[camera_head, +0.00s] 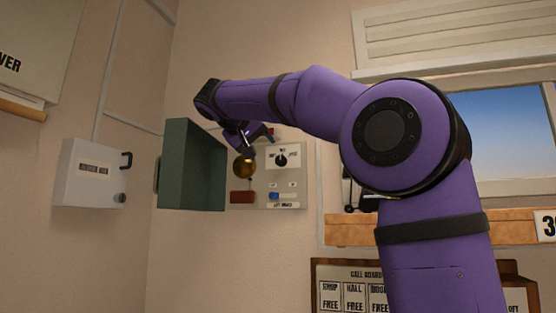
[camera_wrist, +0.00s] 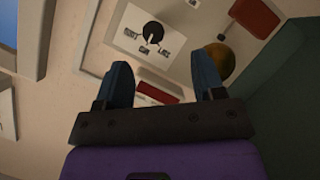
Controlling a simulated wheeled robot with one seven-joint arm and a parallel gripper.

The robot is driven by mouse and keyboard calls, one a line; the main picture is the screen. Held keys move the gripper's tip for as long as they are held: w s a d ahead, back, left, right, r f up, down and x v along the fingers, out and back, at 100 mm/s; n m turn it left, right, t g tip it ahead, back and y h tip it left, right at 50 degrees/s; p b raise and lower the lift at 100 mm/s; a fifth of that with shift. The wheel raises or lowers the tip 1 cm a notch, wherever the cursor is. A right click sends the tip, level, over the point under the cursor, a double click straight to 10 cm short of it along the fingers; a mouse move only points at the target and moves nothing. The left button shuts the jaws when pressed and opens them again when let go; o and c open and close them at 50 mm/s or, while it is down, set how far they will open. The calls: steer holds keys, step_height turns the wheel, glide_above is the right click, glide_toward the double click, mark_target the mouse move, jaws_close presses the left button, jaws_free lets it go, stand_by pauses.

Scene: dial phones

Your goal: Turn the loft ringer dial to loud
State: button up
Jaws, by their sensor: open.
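The loft ringer panel (camera_head: 300,185) is a pale wall plate with a "LOFT RINGER" label. Its black round dial (camera_head: 281,160) sits at the upper part on a white label plate. In the wrist view the dial (camera_wrist: 152,33) shows a light pointer mark, with small printed words around it too blurred to read surely. My gripper (camera_wrist: 162,62) is open and empty, its two dark fingers spread below the dial in that view and apart from it. In the head view my gripper (camera_head: 257,137) is at the panel's upper left, partly hidden by its own wrist.
A green open cover (camera_head: 195,165) stands out left of the panel. A brass bell (camera_head: 244,168), a red block (camera_head: 242,197) and a blue switch (camera_head: 274,196) crowd the panel. A grey box (camera_head: 90,175) is farther left; a wooden shelf (camera_head: 350,232) is right.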

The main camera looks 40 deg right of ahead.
mark_target(280, 160)
steer(key=shift+m+h, duration=0.4)
steer(key=x, duration=0.3)
steer(key=r+x, duration=0.1)
steer(key=x, duration=0.6)
steer(key=shift+w+d+r, duration=0.15)
steer(key=shift+w+d, duration=0.25)
steer(key=c, duration=0.9)
